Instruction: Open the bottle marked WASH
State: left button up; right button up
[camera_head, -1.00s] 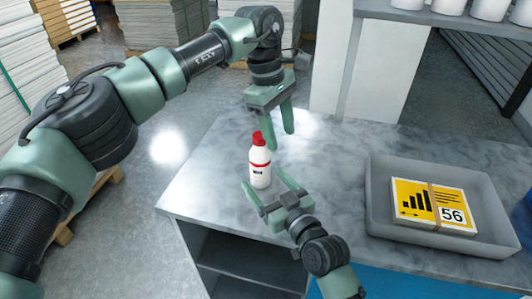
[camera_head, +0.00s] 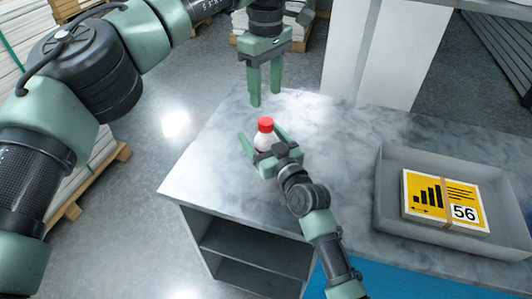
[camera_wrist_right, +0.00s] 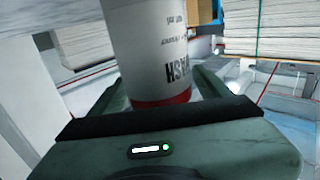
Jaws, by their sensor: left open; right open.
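The bottle (camera_head: 264,142) is white with a red cap (camera_head: 265,124) and stands upright on the grey marbled counter (camera_head: 330,170). In the right wrist view the bottle (camera_wrist_right: 148,45) shows the lettering WASH and a red band at its base. My right gripper (camera_head: 262,137) is open, with its fingers on both sides of the bottle; I cannot tell whether they touch it. My left gripper (camera_head: 265,97) is open and empty, pointing down above and behind the bottle, apart from the cap. The lower part of the bottle is hidden by my right gripper in the head view.
A grey tray (camera_head: 388,190) with a banded yellow stack marked 56 (camera_head: 440,195) stands at the right of the counter. A white post (camera_head: 370,60) rises at the back. Open shelves (camera_head: 250,245) are under the front edge. The counter around the bottle is mostly clear.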

aim_at(266, 121)
pick_arm(q)
jog(key=shift+s, duration=0.1)
pick_arm(e)
grip_shut()
pick_arm(q)
jog(key=m, duration=1.3)
jog(key=shift+f, duration=0.1)
jog(key=shift+m, duration=0.3)
jog(key=shift+f, duration=3.9)
